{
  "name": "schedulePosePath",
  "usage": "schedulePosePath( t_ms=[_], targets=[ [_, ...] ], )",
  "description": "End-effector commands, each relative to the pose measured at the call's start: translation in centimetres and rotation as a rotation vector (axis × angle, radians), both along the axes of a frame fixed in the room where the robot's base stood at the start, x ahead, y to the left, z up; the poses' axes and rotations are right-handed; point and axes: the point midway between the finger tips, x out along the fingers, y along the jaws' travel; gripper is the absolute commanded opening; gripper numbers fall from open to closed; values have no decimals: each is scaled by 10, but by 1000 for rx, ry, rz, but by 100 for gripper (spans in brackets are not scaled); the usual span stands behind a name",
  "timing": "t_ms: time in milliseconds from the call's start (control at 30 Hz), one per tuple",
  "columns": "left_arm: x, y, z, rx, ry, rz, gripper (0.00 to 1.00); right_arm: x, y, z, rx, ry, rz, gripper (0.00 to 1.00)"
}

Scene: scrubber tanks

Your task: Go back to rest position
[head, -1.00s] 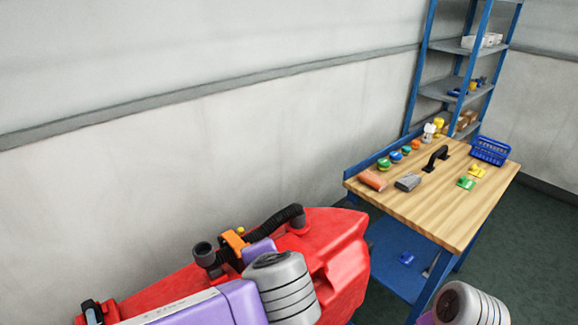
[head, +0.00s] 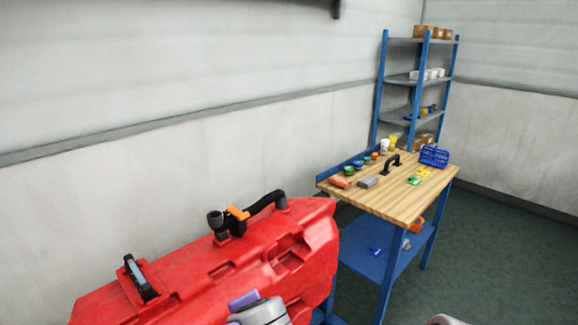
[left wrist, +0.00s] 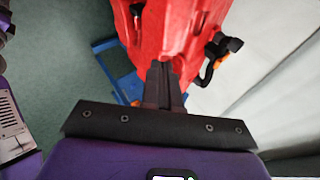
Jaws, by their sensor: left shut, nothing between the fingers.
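My left gripper (left wrist: 162,85) shows in the left wrist view with its dark fingers together and nothing between them. It points toward the red scrubber tank (left wrist: 170,40); whether it touches the tank is unclear. In the head view the red tank (head: 225,265) fills the lower middle, and a bit of my left arm shows in front of its lower edge. The left gripper itself is not visible there. My right gripper is not in view; only a small piece of my right arm shows at the bottom edge.
A wooden-topped blue workbench (head: 420,200) stands right of the tank, holding a blue basket (head: 434,156), pads and small coloured items. Blue shelves (head: 415,80) stand behind it. The tank has a black hose (head: 262,201) and an orange clamp (head: 237,213). Green floor (head: 500,260) is clear at right.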

Motion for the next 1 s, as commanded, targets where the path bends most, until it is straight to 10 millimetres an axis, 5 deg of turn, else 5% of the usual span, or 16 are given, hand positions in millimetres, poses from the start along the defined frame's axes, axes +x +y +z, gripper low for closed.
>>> schedulePosePath(
  t_ms=[267,433,700,833,1000],
  targets=[
    [16,-16,-102,-138,241,-9,0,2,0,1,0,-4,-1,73],
    [11,-25,-195,-324,450,58,0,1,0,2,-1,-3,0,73],
    [-36,-21,-364,-782,714,505,0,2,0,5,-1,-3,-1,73],
    [-64,-3,-419,-901,709,780,0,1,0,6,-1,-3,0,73],
    [-93,21,-459,-938,656,1018,0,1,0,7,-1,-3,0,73]
  ],
)
